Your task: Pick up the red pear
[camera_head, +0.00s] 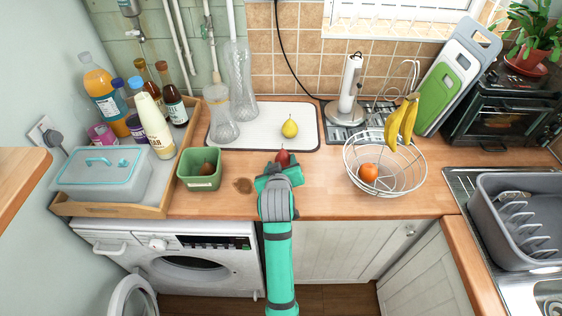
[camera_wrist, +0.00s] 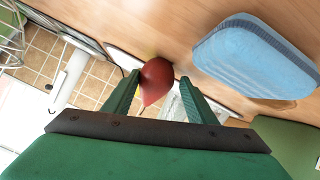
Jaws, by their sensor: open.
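The red pear (camera_head: 283,157) stands on the wooden counter in the head view, partly hidden by my gripper (camera_head: 279,169). In the wrist view the red pear (camera_wrist: 156,77) shows between the tips of my open gripper (camera_wrist: 158,84). It looks closer to the left finger in that view; I cannot tell whether either finger touches it. The gripper is empty. The pear's lower part is hard to make out.
A green container (camera_head: 200,170) with a dark reddish item stands left, and a wire basket (camera_head: 387,165) with an orange and bananas stands right. Behind are a white mat (camera_head: 238,139) and a yellow pear (camera_head: 290,128).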

